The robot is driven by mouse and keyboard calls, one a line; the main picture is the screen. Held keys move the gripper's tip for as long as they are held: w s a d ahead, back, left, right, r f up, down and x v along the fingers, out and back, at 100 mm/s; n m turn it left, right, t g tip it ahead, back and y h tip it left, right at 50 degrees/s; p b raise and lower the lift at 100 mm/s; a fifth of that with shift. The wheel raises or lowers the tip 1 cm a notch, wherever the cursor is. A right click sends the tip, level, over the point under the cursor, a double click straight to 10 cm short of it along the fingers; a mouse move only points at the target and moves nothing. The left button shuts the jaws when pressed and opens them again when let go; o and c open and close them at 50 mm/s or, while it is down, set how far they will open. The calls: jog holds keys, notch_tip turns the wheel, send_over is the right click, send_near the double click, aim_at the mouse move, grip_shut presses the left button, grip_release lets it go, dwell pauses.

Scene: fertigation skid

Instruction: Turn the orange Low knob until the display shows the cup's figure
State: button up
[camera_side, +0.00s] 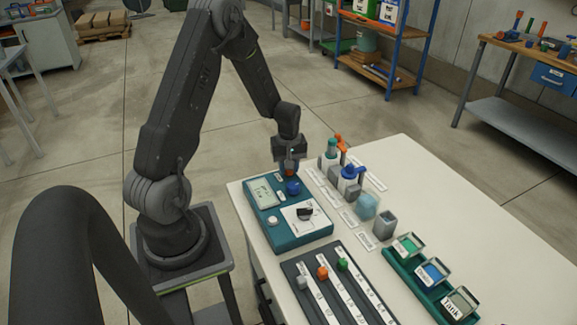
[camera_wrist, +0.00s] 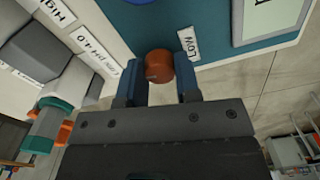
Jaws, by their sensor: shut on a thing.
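The orange Low knob (camera_wrist: 158,66) sits on the teal meter panel (camera_wrist: 205,18), beside its "Low" label (camera_wrist: 188,43). My gripper (camera_wrist: 160,78) is shut on the knob, with a blue fingertip on each side of it. In the side view my gripper (camera_side: 290,163) reaches down to the panel's far corner and mostly hides the knob. The display (camera_side: 263,193) is a pale screen on the panel; its figure is too small to read. Only part of the display (camera_wrist: 268,18) shows in the wrist view. I cannot make out the cup's figure.
A blue knob (camera_side: 293,187) stands close to my gripper. The panel also has a white button (camera_side: 272,220) and a white square with a dark item. Bottles and a blue-topped container (camera_side: 352,172) stand to the right. A slider board (camera_side: 335,285) and labelled bins (camera_side: 432,270) lie nearer.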

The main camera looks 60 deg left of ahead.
jog(key=m, duration=1.3)
dwell(0.5)
jog(key=o, duration=0.9)
notch_tip(320, 180, up, 14)
jog(key=shift+f, duration=0.1)
dwell(0.3)
